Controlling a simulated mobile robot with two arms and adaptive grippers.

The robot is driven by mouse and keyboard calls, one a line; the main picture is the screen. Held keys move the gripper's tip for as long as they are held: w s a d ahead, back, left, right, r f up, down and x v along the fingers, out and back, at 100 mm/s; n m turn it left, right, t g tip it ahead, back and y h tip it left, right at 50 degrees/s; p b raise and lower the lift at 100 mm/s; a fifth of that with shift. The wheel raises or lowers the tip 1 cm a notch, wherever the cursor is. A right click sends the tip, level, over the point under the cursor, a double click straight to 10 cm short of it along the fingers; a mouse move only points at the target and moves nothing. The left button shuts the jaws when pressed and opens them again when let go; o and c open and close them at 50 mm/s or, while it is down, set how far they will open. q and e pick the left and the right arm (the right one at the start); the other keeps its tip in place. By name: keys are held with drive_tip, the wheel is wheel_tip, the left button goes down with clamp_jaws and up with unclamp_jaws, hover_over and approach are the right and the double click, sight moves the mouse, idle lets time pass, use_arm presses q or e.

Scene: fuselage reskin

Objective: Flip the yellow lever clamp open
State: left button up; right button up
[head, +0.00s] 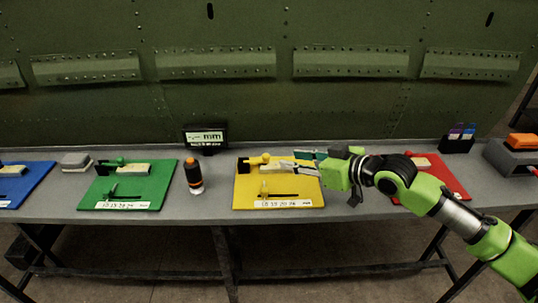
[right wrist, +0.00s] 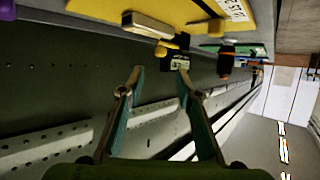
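The yellow board (head: 240,197) lies on the workbench and carries a yellow lever clamp (head: 265,158) beside a beige block (head: 280,164) at its back. A second small yellow upright part with a dark bar (head: 264,188) sits nearer the front. My right gripper (head: 293,162) reaches in from the right over the back right of the board. In the right wrist view its two fingers (right wrist: 160,74) are spread with nothing between them. The clamp's yellow knob (right wrist: 160,49) and the beige block (right wrist: 148,25) show just beyond the fingertips; contact cannot be told. My left gripper is out of view.
A dark bottle with orange bands (head: 194,176) stands left of the yellow board, and a black display (head: 206,138) stands behind. Green (head: 154,194), blue (head: 28,190) and red (head: 456,184) boards lie along the bench. The riveted green panel (head: 230,100) rises behind.

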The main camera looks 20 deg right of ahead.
sight(268, 156)
drive_tip(key=x, duration=0.4)
drive_tip(key=shift+r, duration=0.1)
drive_tip(key=x, duration=0.5)
drive_tip(key=shift+w+p, duration=0.1)
drive_tip(key=shift+p, duration=0.3)
drive_tip(key=shift+w+a+f, duration=0.25)
drive_tip(key=shift+w+f, duration=0.1)
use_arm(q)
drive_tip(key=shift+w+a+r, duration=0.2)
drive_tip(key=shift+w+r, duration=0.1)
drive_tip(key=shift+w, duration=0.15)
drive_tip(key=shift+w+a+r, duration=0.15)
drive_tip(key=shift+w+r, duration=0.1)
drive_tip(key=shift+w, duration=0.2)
use_arm(e)
clamp_jaws()
